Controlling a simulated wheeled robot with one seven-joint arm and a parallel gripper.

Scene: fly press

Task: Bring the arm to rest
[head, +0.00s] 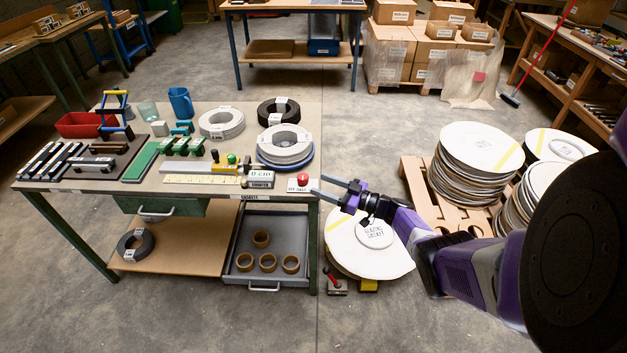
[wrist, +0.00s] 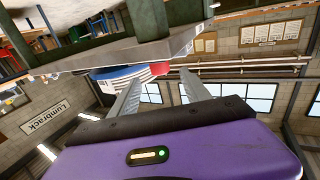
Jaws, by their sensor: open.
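My gripper (head: 335,193) is open and empty. In the head view it is in the air at the right end of the workbench (head: 219,119), close to a red button on a white block (head: 298,182). My purple arm reaches in from the right. In the wrist view the two grey fingers stand apart (wrist: 157,92), with nothing between them. The wrist view looks tilted, with the bench edge (wrist: 130,57) at the top and a small red part (wrist: 160,68) just beyond the fingers.
A round disc stack (head: 372,255) lies below my gripper. Pallets of discs (head: 480,150) stand right.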

